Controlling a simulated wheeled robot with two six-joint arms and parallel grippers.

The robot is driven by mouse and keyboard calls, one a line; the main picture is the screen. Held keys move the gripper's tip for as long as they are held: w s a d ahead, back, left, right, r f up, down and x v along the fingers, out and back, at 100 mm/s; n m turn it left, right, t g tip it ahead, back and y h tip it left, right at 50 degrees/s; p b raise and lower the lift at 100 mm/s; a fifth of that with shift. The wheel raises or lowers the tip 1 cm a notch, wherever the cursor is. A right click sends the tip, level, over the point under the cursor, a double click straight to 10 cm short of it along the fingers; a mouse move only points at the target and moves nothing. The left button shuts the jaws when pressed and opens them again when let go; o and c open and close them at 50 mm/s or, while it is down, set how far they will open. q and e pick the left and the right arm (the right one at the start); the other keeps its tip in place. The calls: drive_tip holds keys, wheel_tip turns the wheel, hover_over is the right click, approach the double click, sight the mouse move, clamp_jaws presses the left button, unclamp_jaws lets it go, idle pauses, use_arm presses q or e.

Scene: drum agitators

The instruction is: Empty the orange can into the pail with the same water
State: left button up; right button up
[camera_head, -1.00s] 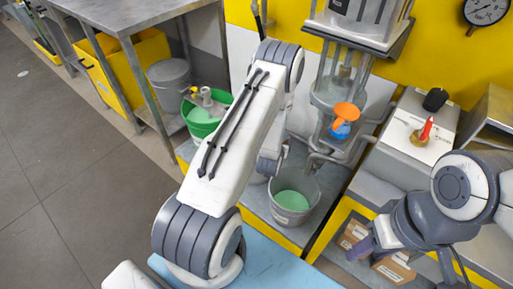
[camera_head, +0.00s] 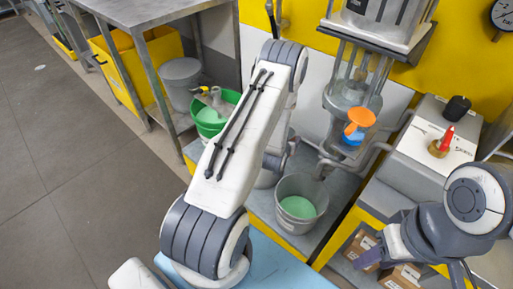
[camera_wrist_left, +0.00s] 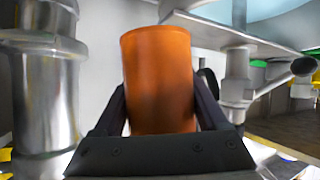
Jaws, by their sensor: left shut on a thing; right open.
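The orange can (camera_wrist_left: 158,75) is between the fingers of my left gripper (camera_wrist_left: 160,100) in the left wrist view. That gripper is shut on it, and the can looks about upright. Its opening and contents do not show. A grey pail (camera_head: 300,208) with green water stands on the low metal platform, right of my left arm. A green tub (camera_head: 212,116) stands further left, with pale green inside. My right gripper (camera_head: 415,265) is open and empty at the lower right, over cardboard boxes.
A grey bucket (camera_head: 181,82) stands by the metal table (camera_head: 140,12). A white-topped unit (camera_head: 430,150) with a red knob is at right. Floor at left is clear.

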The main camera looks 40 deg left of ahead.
use_arm(q)
drive_tip(key=shift+s+a+r+n+t+h, duration=0.25)
drive_tip(key=shift+a+r+n+h, duration=0.2)
drive_tip(key=shift+a+n+h, duration=0.25)
drive_tip(key=shift+s+a+f+n+t+h+b, duration=0.15)
drive_tip(key=shift+a+f+n+t+h+b, duration=0.25)
drive_tip(key=shift+n, duration=0.2)
drive_tip(key=shift+a+r, duration=0.2)
drive_tip(key=shift+r, duration=0.05)
drive_tip(key=shift+s+a+r+n+h, duration=0.2)
drive_tip(key=shift+a+n+h, duration=0.1)
drive_tip(key=shift+n, duration=0.1)
drive_tip(key=shift+f+n+t+h+b, duration=0.25)
drive_tip(key=shift+n+t+h+b, duration=0.05)
drive_tip(key=shift+n+t+h, duration=0.2)
drive_tip(key=shift+a, duration=0.15)
drive_tip(key=shift+r+n+t+h, duration=0.35)
drive_tip(key=shift+r+n+h, duration=0.1)
drive_tip(key=shift+n, duration=0.25)
drive_tip(key=shift+f+n+t+h+b, duration=0.55)
drive_tip(key=shift+n+b, duration=0.75)
drive_tip(key=shift+b, duration=0.7)
drive_tip(key=shift+s+a+f+n+t+b, duration=0.25)
drive_tip(key=shift+a+f+n+t+b, duration=0.2)
drive_tip(key=shift+a+n+b, duration=0.2)
idle(1.7)
